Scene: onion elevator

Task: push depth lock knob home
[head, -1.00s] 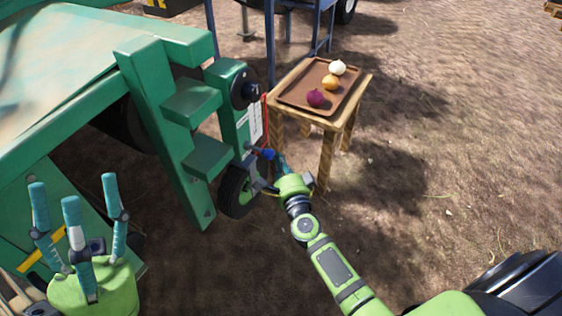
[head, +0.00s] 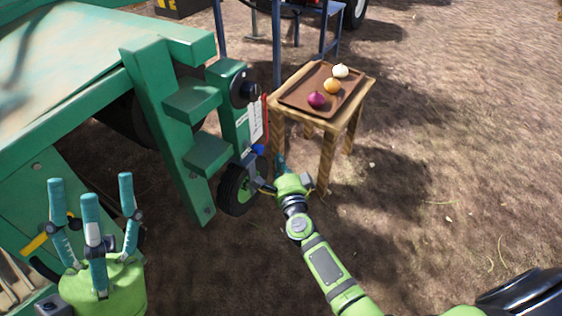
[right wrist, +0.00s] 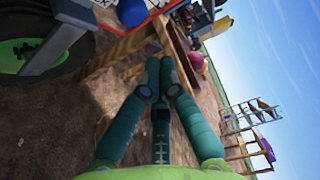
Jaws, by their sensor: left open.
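The blue knob (head: 258,149) sits close against the grey bracket beside the small wheel of the green machine. It also shows at the top of the right wrist view (right wrist: 131,12). My right gripper (head: 281,160) is just right of the knob, with a small gap between them. In the right wrist view, its teal fingers (right wrist: 159,68) are together with nothing visible between them. My left gripper (head: 90,190) is open and empty, fingers up, at the lower left, away from the knob.
The small wheel (head: 238,188) and green steps (head: 206,152) are left of my right gripper. A wooden table (head: 327,155) with a tray (head: 300,98) of onions stands close behind it. Bare ground is open to the right.

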